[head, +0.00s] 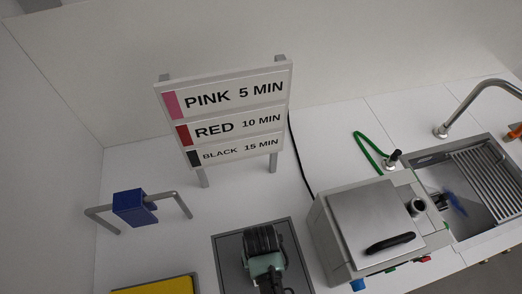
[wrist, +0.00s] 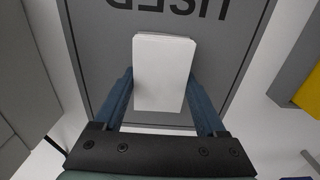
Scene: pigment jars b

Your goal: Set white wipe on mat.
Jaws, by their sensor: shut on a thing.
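My gripper (wrist: 162,82) is shut on the white wipe (wrist: 165,72), a pale block-like piece held between its two blue fingers. In the wrist view the wipe is over the dark grey mat (wrist: 100,50), which carries upside-down dark lettering, partly cut off. I cannot tell whether the wipe touches the mat. In the head view the mat (head: 224,258) lies at the bottom centre with my gripper over it. The wipe is hidden there behind my gripper.
A grey machine with a metal lid (head: 372,228) stands right of the mat. A sign (head: 230,112) stands behind. A blue cloth (head: 134,207) hangs on a rail at left. A yellow pad (head: 158,287) lies at the lower left. A sink (head: 480,190) is far right.

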